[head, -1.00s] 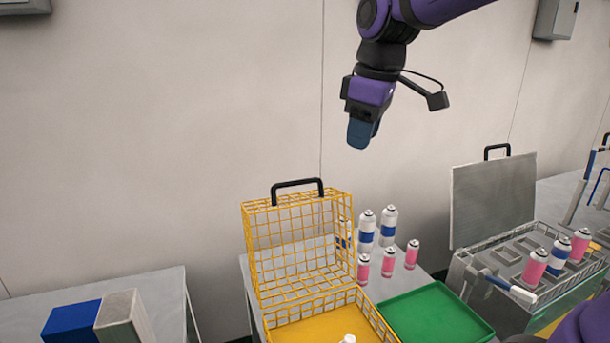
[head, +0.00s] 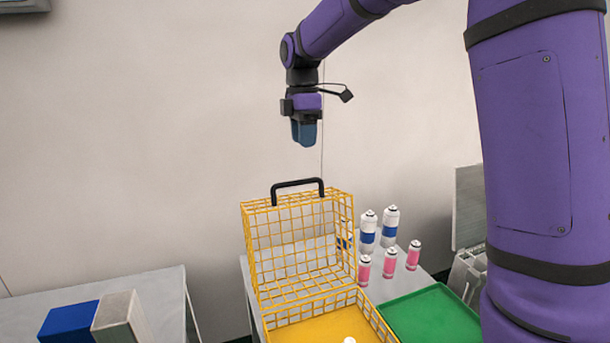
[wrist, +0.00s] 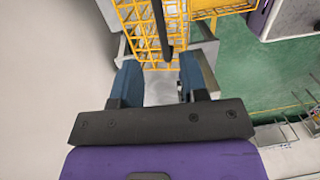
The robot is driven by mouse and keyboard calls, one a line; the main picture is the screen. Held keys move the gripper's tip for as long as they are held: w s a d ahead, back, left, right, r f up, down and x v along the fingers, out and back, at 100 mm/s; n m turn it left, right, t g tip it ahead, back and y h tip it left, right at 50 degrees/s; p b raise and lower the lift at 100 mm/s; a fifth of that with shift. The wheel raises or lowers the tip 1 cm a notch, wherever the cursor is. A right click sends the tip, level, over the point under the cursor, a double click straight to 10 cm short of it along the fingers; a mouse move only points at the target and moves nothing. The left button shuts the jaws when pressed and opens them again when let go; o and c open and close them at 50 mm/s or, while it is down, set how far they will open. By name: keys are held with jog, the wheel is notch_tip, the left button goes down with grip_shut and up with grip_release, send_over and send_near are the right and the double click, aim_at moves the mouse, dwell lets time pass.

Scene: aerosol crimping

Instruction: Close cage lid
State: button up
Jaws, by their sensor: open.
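The yellow wire cage (head: 330,312) stands on a table with its lid (head: 300,250) raised upright at the back. A black handle (head: 297,183) sits on the lid's top edge. My gripper (head: 304,140) is above the handle, pointing down, apart from it and empty. In the wrist view, my gripper (wrist: 160,75) shows two blue fingers spread apart, with the black handle (wrist: 161,30) ahead between them and the yellow wire lid (wrist: 137,22) beyond. A small white top shows inside the cage; the rest of it is cut off.
Several blue-white and pink cans (head: 390,226) stand right of the cage. A green tray (head: 432,318) lies in front of them. A blue box (head: 68,322) and a grey box (head: 120,318) are on the left table. My arm hides much of the right side.

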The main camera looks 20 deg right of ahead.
jog(key=f, duration=0.9)
jog(key=shift+s+f, duration=0.25)
jog(key=shift+s, duration=0.1)
jog(key=shift+c, duration=0.4)
grip_shut()
